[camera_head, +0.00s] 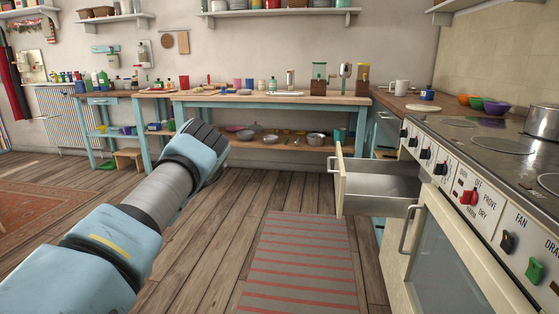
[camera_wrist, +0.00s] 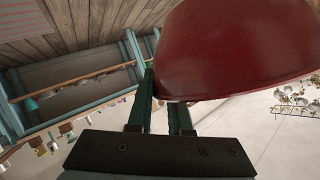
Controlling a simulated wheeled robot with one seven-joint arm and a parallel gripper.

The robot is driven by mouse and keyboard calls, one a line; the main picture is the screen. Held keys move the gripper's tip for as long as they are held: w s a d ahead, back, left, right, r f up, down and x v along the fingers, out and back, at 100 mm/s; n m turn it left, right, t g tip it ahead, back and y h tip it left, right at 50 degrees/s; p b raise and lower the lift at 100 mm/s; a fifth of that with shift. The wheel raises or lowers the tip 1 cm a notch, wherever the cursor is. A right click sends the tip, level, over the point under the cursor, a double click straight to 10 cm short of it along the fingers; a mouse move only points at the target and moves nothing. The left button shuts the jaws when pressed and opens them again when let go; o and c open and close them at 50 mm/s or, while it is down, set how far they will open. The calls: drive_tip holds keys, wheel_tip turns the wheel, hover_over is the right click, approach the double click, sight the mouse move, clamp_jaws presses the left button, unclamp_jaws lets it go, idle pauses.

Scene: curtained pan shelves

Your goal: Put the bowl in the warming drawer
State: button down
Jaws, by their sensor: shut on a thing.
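The red bowl (camera_wrist: 240,45) fills the upper right of the wrist view, seen from its outside. My gripper (camera_wrist: 166,92) is shut on its edge between two green fingers. In the head view the forearm and wrist reach up the left side over the floor; the fingers and the bowl cannot be made out there. A cream drawer (camera_head: 352,193) stands pulled out beside the cooker, to the right of my arm. Its visible inside looks empty. My gripper is well apart from it.
The cooker (camera_head: 432,140) with knobs runs along the right, with a pot (camera_head: 543,122) on top. Small coloured bowls (camera_head: 483,103) stand on the counter behind. A blue workbench (camera_head: 270,101) spans the back. A striped mat (camera_head: 300,262) lies on open floor before the drawer.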

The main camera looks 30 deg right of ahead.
wheel_tip(320, 180, up, 8)
drive_tip(key=p, duration=0.7)
drive_tip(key=shift+a+f, duration=0.1)
drive_tip(key=shift+f, duration=0.15)
